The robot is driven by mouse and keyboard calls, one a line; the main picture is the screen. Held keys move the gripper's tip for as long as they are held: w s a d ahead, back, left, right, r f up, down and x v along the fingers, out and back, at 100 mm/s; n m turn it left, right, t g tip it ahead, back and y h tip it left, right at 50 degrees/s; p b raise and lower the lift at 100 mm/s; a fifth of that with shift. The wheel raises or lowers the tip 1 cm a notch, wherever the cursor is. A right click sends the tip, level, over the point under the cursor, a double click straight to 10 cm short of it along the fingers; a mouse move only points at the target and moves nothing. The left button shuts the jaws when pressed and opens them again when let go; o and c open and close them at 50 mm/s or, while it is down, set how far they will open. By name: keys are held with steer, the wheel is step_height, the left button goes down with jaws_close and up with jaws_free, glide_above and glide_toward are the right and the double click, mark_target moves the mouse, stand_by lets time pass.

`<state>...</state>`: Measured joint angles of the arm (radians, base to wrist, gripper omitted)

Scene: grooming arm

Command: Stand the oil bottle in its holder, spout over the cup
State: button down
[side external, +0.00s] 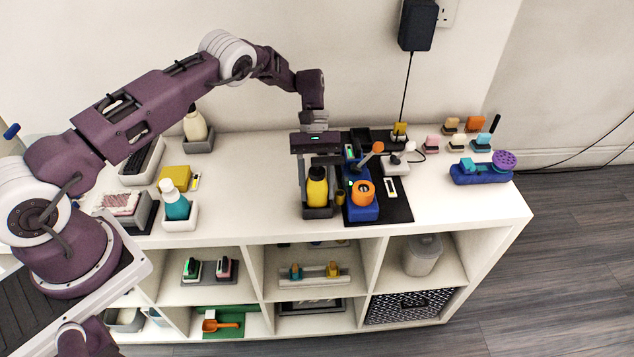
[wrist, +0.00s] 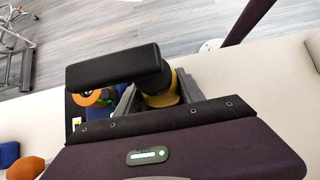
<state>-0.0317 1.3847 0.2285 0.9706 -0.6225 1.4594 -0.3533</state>
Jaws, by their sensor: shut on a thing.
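My gripper (side external: 317,185) points down at the front of the shelf top, its fingers on either side of the yellow oil bottle (side external: 317,192) and shut on it. The bottle looks upright, with a dark top. Its base is at the low dark grey holder (side external: 318,213); I cannot tell whether it is fully seated. In the wrist view the yellow body (wrist: 165,98) shows between the grey fingers (wrist: 157,95), and a black bar, seemingly the spout (wrist: 112,68), extends left above it. A small yellowish cup (side external: 340,197) stands just right of the holder.
A blue stand with an orange ring (side external: 362,193) is close on the right, on a black mat (side external: 397,205). A white plug-like device (side external: 398,158) is behind it. The white top between is clear.

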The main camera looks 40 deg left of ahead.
steer(key=shift+f, duration=0.35)
stand_by(0.7)
steer(key=c, duration=0.6)
jaws_free()
steer(key=shift+c, duration=0.2)
steer(key=shift+v, duration=3.55)
steer(key=shift+a, duration=0.1)
